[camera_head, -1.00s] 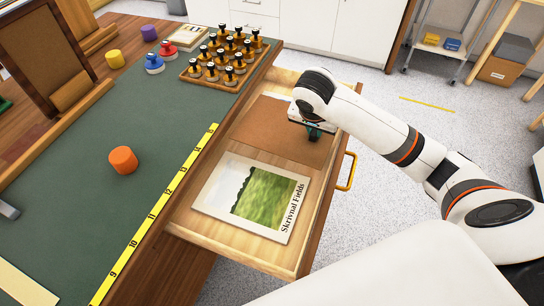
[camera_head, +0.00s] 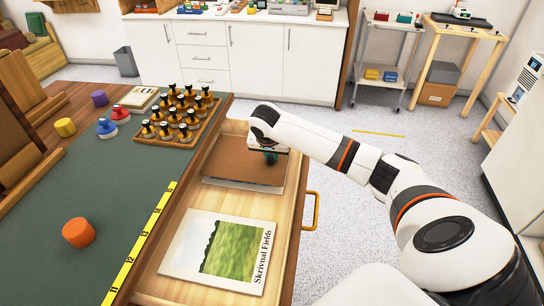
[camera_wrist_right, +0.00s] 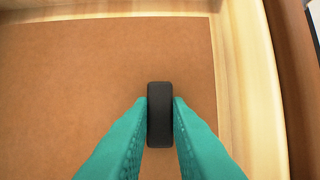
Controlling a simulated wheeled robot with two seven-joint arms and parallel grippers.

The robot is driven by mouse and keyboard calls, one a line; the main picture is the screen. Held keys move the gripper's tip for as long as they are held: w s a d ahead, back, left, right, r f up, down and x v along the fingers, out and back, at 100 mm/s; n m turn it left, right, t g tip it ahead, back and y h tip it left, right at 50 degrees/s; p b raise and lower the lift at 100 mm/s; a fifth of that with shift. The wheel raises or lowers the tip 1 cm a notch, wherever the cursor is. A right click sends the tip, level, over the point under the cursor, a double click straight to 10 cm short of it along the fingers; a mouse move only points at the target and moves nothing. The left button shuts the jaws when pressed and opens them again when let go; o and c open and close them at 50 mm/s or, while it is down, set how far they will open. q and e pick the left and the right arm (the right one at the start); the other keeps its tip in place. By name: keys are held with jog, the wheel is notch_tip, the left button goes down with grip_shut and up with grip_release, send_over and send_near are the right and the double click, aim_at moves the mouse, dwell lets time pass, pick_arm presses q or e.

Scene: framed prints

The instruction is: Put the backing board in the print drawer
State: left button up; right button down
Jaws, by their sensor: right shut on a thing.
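The brown backing board (camera_head: 232,158) is at the far end of the open print drawer (camera_head: 285,220), within its walls. A pale edge shows under its near side; I cannot tell whether the board rests flat or sits slightly raised. My right gripper (camera_head: 269,156) is over the board's right part. In the right wrist view, its teal fingers (camera_wrist_right: 160,115) are shut on a black grip (camera_wrist_right: 160,114) that stands on the board (camera_wrist_right: 80,90). My left gripper is not in view.
A print titled "Skrivnal Fields" (camera_head: 220,250) lies in the near part of the drawer. The drawer has a yellow handle (camera_head: 311,211).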

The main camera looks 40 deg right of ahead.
jog(key=shift+w+d, duration=0.95)
jog(key=shift+d, duration=0.15)
notch_tip(320, 180, down, 4)
jog(key=shift+w+d+r, duration=0.1)
jog(key=shift+r, duration=0.15)
jog(key=c, duration=1.4)
grip_release()
jog(key=shift+o, duration=0.2)
jog(key=p+v, duration=0.1)
jog(key=v, duration=1.1)
jog(key=shift+f, duration=0.1)
